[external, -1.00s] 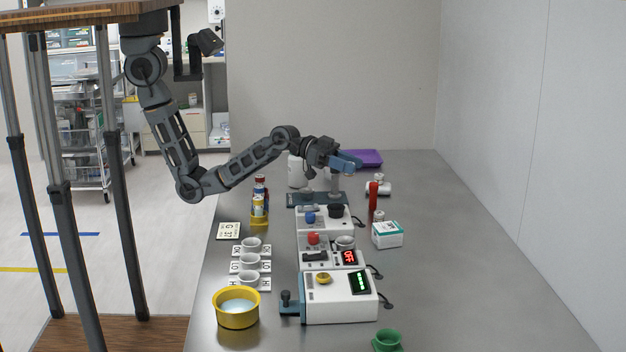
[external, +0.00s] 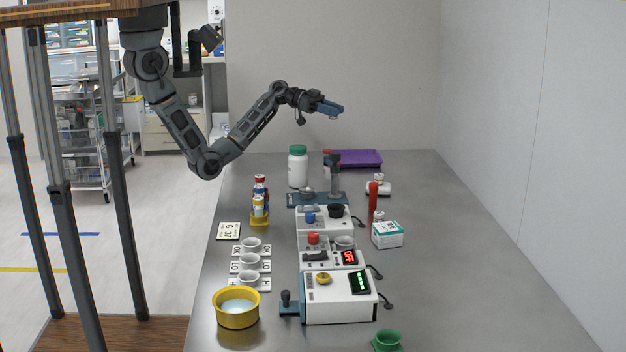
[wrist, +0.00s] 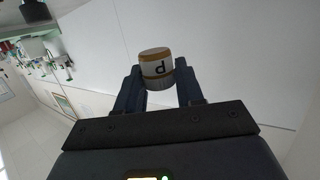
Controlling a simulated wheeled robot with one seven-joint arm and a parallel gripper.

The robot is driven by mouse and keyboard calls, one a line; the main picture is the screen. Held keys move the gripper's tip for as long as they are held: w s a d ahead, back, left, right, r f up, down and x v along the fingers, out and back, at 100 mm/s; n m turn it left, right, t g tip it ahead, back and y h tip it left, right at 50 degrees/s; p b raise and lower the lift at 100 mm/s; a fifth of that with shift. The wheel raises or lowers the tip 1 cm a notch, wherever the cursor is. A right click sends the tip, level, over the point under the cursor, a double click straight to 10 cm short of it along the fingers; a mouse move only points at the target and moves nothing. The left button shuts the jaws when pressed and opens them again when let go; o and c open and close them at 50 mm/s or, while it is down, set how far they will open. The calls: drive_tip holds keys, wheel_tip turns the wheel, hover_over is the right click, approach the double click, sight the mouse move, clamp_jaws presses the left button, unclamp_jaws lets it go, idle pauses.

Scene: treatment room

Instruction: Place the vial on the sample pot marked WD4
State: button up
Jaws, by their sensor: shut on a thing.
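My gripper (external: 334,110) is raised high above the far end of the bench. In the wrist view my gripper (wrist: 160,85) is shut on a small white cylinder, the vial (wrist: 155,64), with brown-orange bands and a letter that looks like "d". It sits between the fingertips, clear of any surface. Three white pots (external: 250,262) stand in a column on marked tiles at the bench's left; their marks are too small to read surely. I cannot make out WD4 anywhere.
White devices (external: 340,300) with knobs and displays line the bench's middle. A white bottle (external: 298,168), a stand (external: 335,178) and a purple tray (external: 358,158) are at the back.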

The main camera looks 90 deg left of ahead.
drive_tip(key=f+p, duration=0.1)
drive_tip(key=f, duration=1.4)
drive_tip(key=shift+a, duration=0.2)
drive_tip(key=shift+f, duration=0.15)
drive_tip(key=o, duration=1)
drive_tip(key=shift+r, duration=0.3)
drive_tip(key=b+v, duration=0.2)
drive_tip(key=v, duration=1)
drive_tip(key=shift+f, duration=0.1)
